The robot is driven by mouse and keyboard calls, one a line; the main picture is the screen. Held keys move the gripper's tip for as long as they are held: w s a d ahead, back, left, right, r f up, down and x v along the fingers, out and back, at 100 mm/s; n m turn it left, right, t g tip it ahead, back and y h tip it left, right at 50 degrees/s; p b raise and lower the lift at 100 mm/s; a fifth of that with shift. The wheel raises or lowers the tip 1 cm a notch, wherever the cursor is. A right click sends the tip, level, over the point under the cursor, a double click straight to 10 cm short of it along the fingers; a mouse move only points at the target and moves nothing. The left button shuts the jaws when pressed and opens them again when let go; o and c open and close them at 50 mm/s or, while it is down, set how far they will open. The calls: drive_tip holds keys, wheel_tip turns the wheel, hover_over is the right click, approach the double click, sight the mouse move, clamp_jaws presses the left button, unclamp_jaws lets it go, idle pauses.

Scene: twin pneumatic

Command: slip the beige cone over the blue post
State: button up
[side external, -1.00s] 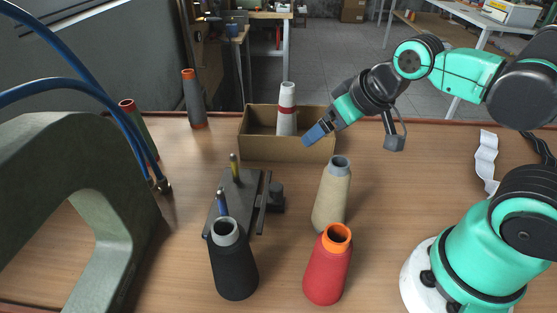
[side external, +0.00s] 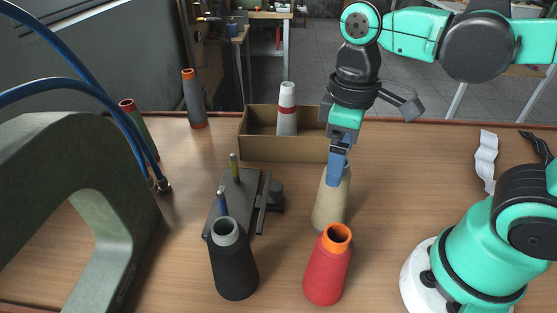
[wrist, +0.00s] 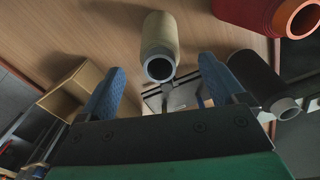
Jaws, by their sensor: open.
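The beige cone (side external: 331,211) stands upright on the table in the side view, behind the red cone. In the wrist view the beige cone (wrist: 160,47) shows its grey open top, ahead of and between my two blue fingers. My gripper (side external: 336,181) points down at the cone's upper part, and its fingers hide the cone's top in the side view. The wrist view shows my gripper (wrist: 158,88) open, with nothing between the fingertips. The blue post (side external: 222,202) stands on a dark stand (side external: 241,200), partly hidden behind the black cone.
A yellow post (side external: 234,166) stands on the same stand. The black cone (side external: 233,264) and red cone (side external: 327,272) stand in front. A cardboard box (side external: 285,149) with a white cone (side external: 287,108) is behind. A green metal frame (side external: 75,205) fills the left.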

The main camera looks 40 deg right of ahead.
drive_tip(key=shift+f, duration=2.65)
clamp_jaws()
drive_tip(key=shift+r, duration=0.1)
wheel_tip(320, 180, up, 19)
drive_tip(key=w+a+f+n, duration=0.4)
drive_tip(key=w+a+n, duration=0.1)
drive_tip(key=w+a, duration=0.7)
drive_tip(key=shift+a+n, duration=0.3)
drive_tip(key=shift+a, duration=0.15)
drive_tip(key=shift+w, duration=0.1)
